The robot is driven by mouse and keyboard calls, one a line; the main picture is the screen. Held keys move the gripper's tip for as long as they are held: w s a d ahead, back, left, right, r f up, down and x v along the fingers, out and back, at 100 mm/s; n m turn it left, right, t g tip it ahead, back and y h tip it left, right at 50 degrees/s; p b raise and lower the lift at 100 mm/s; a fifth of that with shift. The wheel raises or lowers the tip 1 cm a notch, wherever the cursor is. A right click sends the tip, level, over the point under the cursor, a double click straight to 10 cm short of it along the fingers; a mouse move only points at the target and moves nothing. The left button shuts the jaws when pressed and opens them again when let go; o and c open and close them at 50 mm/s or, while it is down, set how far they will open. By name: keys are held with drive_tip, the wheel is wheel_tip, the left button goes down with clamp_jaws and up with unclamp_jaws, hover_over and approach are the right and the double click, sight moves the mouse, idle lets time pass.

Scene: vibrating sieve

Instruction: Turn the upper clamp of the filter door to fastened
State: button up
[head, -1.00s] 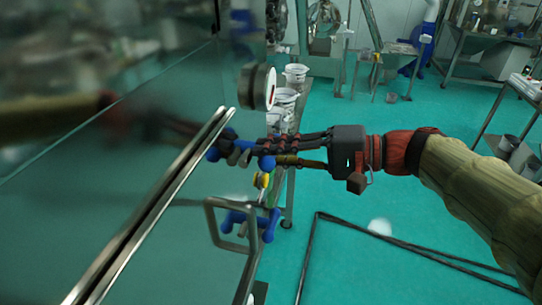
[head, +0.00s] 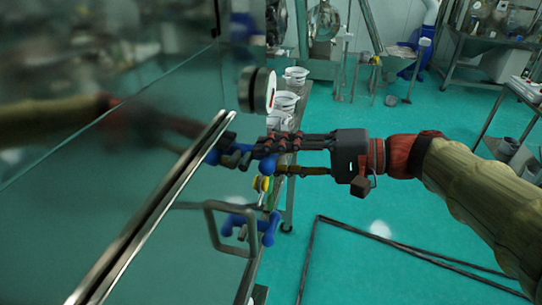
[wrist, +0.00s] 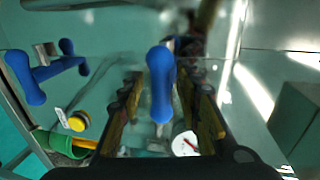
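The upper clamp (head: 240,158) of the filter door has a blue handle and sits by the door's metal edge. In the wrist view its blue knob (wrist: 161,85) stands between my two fingers, with gaps on both sides. My gripper (head: 270,153) reaches in from the right and is open around the handle; its fingers also show in the wrist view (wrist: 166,112). The lower clamp (head: 266,226), also blue, is below in the head view and at the left of the wrist view (wrist: 38,78). The clamp's base is partly hidden by my fingers.
A metal bar handle (head: 213,235) juts from the door below the upper clamp. A round gauge (head: 268,91) is just above my gripper. White buckets (head: 284,102) stand behind. The green floor to the right is mostly open.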

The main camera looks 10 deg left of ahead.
drive_tip(key=w+v, duration=0.1)
drive_tip(key=v, duration=1)
drive_tip(key=shift+s+d, duration=0.2)
drive_tip(key=shift+s, duration=0.25)
drive_tip(key=shift+r, duration=0.1)
drive_tip(key=s+d+f+m+h, duration=0.1)
drive_tip(key=d+f+m+h, duration=0.2)
drive_tip(key=f, duration=0.5)
drive_tip(key=s+d+f+m+h, duration=0.1)
drive_tip(key=d+f+h, duration=0.25)
drive_tip(key=f, duration=0.55)
drive_tip(key=s+d+f+n+t+h, duration=0.3)
drive_tip(key=s+d+n+t+h, duration=0.1)
drive_tip(key=s+d+h, duration=0.4)
drive_tip(key=s+h, duration=0.1)
drive_tip(key=s, duration=0.1)
drive_tip(key=shift+s+d+f+n, duration=0.35)
drive_tip(key=shift+s+f+n, duration=0.05)
